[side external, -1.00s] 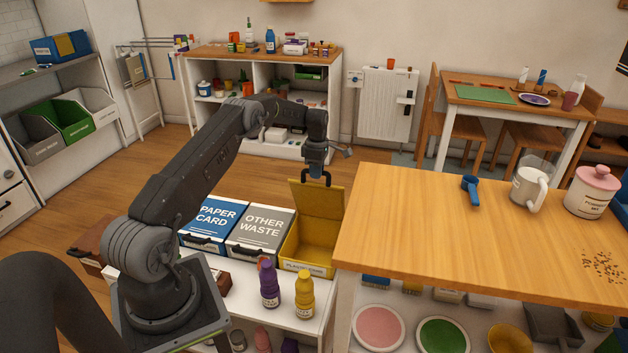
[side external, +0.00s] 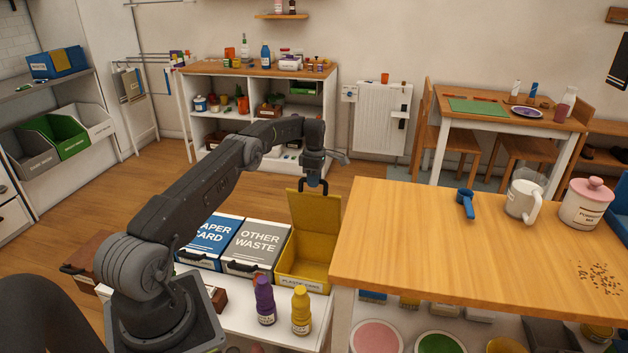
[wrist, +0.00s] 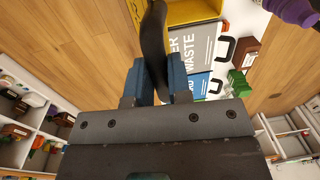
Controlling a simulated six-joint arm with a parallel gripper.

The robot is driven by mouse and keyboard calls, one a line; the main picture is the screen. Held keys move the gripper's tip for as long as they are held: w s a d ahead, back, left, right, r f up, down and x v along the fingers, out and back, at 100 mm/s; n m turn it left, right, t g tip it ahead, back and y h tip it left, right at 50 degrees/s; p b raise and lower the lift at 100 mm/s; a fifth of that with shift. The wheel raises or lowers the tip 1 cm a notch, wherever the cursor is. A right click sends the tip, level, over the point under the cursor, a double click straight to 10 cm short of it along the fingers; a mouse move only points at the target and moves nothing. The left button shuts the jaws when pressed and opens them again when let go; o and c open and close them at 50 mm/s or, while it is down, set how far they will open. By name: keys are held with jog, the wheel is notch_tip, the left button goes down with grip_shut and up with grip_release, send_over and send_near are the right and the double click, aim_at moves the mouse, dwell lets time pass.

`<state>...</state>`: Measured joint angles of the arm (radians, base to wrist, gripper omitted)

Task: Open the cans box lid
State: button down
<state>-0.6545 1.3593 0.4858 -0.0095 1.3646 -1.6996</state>
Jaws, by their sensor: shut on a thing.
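The yellow cans box (side external: 304,270) stands at the right end of the row of boxes, with a "PLASTIC CANS" label on its front. Its yellow lid (side external: 313,222) stands upright at the back, and the inside of the box shows. My gripper (side external: 313,186) is at the top edge of the raised lid, shut on its dark handle (side external: 325,188). In the wrist view the blue fingers (wrist: 153,80) close around the black curved handle (wrist: 155,40), with part of the yellow box (wrist: 190,10) beyond.
The blue paper card box (side external: 211,238) and grey other waste box (side external: 250,247) stand shut to the left. Purple (side external: 265,300) and yellow (side external: 301,311) bottles stand in front. A wooden counter (side external: 450,240) lies close on the right.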

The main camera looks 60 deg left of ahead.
jog(key=c, duration=1.1)
grip_release()
jog(key=shift+f, duration=0.2)
jog(key=shift+o, duration=0.2)
jog(key=shift+r, duration=0.1)
jog(key=r, duration=0.7)
jog(key=shift+w+a+r, duration=0.15)
jog(key=shift+a, duration=0.05)
